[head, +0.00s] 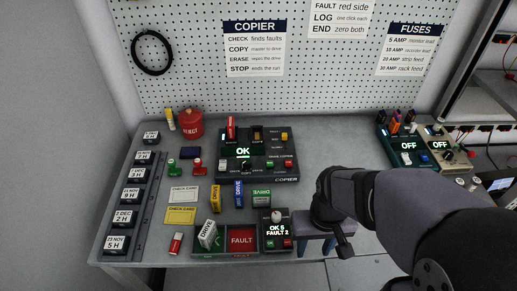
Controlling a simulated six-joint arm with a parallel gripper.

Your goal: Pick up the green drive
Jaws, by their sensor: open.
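The green drive (262,195) lies on the grey bench (330,150), just below the copier, with its lettering upside down. A blue drive (238,193) stands close to its left, and a yellow drive (215,199) stands further left. My gripper (343,246) is at the bench's front edge, to the right of and nearer than the green drive, and clear of it. It is open and holds nothing that I can see. My dark arm hides part of the bench on the right.
The copier (286,180) shows OK. In front are a tray with a white drive (207,235), a red FAULT bin (242,240) and a small counter box (277,230). A red pot (191,122) stands at the back left.

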